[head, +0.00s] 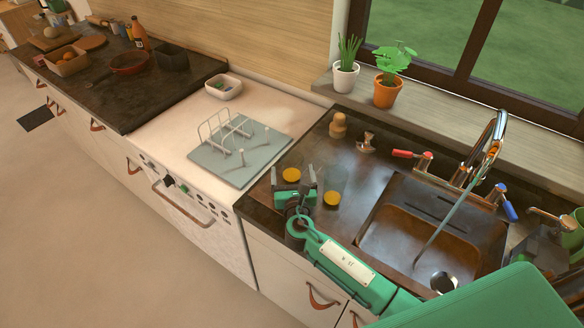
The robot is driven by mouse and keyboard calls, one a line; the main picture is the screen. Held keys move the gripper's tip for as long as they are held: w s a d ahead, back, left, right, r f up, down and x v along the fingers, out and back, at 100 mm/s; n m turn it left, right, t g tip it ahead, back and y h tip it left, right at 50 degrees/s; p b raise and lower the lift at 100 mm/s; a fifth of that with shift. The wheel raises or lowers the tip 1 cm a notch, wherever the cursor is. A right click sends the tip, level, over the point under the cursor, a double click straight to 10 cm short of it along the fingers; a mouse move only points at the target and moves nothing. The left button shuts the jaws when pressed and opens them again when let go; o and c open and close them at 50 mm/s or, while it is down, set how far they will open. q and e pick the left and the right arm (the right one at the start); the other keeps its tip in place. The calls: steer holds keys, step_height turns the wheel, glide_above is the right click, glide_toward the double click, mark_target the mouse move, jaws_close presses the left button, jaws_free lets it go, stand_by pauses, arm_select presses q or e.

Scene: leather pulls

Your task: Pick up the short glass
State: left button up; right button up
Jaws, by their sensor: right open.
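Two clear glasses with orange-yellow contents stand on the dark counter left of the sink. One glass (291,175) shows just behind and between the fingers of my right gripper; its lower part is hidden by the gripper. The other glass (332,198) stands to the right of the gripper and looks taller, though their outlines are faint. My right gripper (293,180) is open, its fingers pointing away from me on either side of the left glass in the picture. I cannot tell whether it touches the glass. My left gripper is not in view.
A sink (430,235) with a tall tap lies to the right. A wooden object (338,126) and a small tap-like fitting (366,143) stand behind the glasses. A grey drying rack (240,150) is to the left. Potted plants stand on the windowsill (440,118).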

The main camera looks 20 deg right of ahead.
mark_target(291, 160)
steer(key=shift+w+d+r, duration=0.1)
steer(key=shift+w+r, duration=0.05)
steer(key=shift+w, duration=0.25)
steer(key=x, duration=0.1)
steer(key=p+x, duration=0.1)
steer(key=x, duration=0.2)
steer(key=shift+w+d+f+p, duration=0.1)
steer(key=shift+f+p, duration=0.15)
steer(key=shift+p, duration=0.05)
steer(key=c, duration=1.2)
